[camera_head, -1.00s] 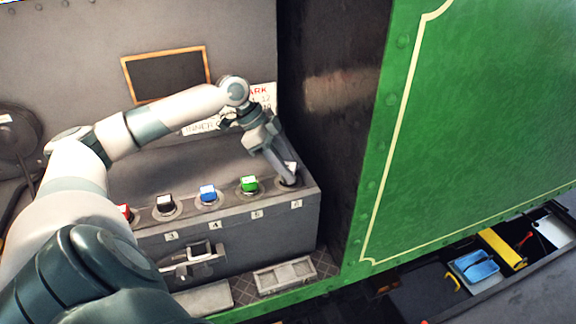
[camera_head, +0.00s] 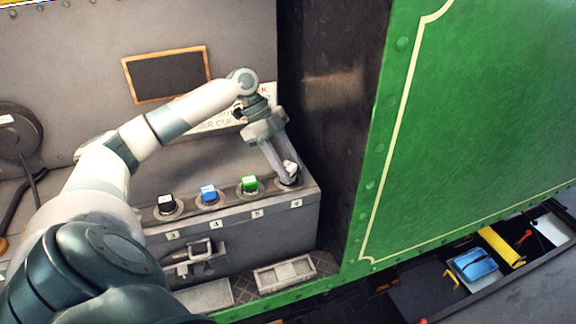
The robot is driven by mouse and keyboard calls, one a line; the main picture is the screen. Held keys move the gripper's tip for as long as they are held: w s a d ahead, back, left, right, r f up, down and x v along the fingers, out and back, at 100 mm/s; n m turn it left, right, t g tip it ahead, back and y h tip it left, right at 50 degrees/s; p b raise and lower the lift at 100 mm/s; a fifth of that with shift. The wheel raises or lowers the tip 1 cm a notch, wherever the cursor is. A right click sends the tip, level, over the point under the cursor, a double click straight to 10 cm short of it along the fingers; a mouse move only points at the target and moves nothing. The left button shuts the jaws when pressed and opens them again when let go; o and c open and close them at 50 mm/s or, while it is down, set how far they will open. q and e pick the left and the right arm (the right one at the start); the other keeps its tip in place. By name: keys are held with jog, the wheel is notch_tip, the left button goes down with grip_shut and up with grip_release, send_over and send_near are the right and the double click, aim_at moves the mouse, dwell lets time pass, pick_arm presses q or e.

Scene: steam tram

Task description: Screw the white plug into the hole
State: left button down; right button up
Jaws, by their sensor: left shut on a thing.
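The white plug (camera_head: 290,168) is at the rightmost hole (camera_head: 290,182) on top of the grey box. My left gripper (camera_head: 286,176) points down at that spot and is shut on the plug. The fingers hide part of the plug and the hole's rim, so I cannot tell how deep the plug sits. My right gripper does not show.
A green plug (camera_head: 249,184), a blue plug (camera_head: 208,193) and a black plug (camera_head: 166,204) stand in a row on the grey box (camera_head: 270,235). A green panel (camera_head: 470,110) rises at the right, beyond a dark wall (camera_head: 325,120). A tool tray (camera_head: 540,240) lies lower right.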

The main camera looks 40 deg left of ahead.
pick_arm(q)
jog(key=shift+w+m+g, duration=0.15)
jog(key=shift+m+g, duration=0.45)
jog(key=shift+m, duration=0.5)
jog(key=c, duration=1.1)
grip_release()
jog(key=o, duration=0.6)
jog(key=shift+r, duration=1.4)
jog(key=shift+r, duration=2.35)
jog(key=shift+s, duration=0.2)
